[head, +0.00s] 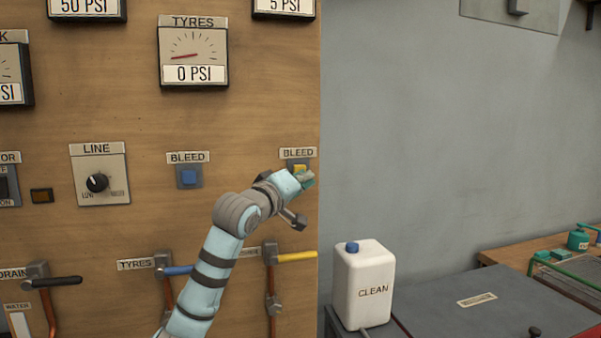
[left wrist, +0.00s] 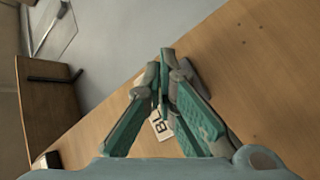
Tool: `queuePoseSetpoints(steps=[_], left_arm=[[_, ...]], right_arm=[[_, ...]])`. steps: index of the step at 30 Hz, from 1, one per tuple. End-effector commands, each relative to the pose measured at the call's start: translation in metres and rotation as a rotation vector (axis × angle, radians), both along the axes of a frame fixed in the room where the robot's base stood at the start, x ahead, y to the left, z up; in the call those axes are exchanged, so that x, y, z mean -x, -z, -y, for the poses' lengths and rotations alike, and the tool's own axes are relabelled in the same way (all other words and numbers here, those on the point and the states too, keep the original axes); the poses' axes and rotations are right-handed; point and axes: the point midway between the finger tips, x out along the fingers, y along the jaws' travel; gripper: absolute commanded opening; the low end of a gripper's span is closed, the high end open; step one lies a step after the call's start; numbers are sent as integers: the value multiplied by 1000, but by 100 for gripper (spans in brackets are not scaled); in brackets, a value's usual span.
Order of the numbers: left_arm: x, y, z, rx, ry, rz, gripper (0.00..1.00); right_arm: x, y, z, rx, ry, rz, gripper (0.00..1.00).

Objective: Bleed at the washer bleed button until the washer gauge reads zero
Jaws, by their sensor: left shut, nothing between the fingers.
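A yellow button (head: 300,168) under the right-hand BLEED label (head: 298,153) shows at the right edge of the wooden board, partly hidden by my left gripper (head: 307,180). The gripper is shut and empty, its tips at or just in front of the button; I cannot tell whether they press it. In the left wrist view the shut fingers (left wrist: 163,75) meet over the board, and part of a label (left wrist: 160,125) shows between them. The button is hidden there. A gauge display (head: 284,6) above the button reads 5 PSI; its dial and name are out of view.
A blue button (head: 189,177) under another BLEED label sits to the left. The TYRES gauge (head: 193,55) reads 0 PSI. A yellow-handled valve (head: 297,257) is below the gripper. A white CLEAN jug (head: 363,285) stands right of the board.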

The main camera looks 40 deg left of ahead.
Motion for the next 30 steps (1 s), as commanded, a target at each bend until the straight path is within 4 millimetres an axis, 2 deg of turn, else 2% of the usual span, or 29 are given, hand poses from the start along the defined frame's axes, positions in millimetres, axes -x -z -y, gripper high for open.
queuePoseSetpoints(steps=[30], left_arm=[[-5,0,-8,0,-1,-1,0]], right_arm=[[0,-5,0,0,0,0,40]])
